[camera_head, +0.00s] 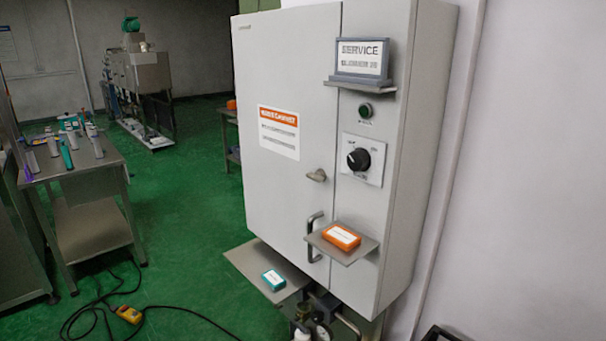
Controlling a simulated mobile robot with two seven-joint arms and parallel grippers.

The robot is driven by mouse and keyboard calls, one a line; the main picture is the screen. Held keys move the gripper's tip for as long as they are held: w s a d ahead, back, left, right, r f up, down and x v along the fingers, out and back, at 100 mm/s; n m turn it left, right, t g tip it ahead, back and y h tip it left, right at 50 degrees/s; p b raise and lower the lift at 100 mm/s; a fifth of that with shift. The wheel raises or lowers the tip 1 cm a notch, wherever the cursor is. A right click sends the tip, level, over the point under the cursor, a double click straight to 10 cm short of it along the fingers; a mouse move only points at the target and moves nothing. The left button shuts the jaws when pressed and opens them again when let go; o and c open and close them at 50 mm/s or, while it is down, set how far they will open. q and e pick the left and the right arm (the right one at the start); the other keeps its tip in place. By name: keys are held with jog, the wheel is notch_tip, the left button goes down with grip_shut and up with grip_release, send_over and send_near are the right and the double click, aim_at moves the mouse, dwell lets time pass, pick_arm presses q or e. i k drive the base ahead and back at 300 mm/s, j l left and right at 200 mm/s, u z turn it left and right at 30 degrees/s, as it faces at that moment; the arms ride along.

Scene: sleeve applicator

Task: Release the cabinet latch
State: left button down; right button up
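The grey cabinet (275,190) stands at the centre right with its door closed. A small latch knob (317,175) sits at the right edge of the door, about mid-height. A dark door handle (313,238) is below it. A black rotary switch (358,159) and a green button (365,111) are on the narrow panel to the right of the door. Neither of my grippers shows in the head view.
An orange box (341,236) lies on a small shelf in front of the panel, close to the handle. A teal box (273,280) lies on a lower shelf. A SERVICE sign (361,59) stands on an upper ledge. A cable and yellow pendant (129,314) lie on the green floor.

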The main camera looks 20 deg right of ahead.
aim_at(319, 177)
jog(key=z, duration=2.1)
jog(key=i+j, duration=0.1)
jog(key=j, duration=1)
jog(key=i, duration=0.05)
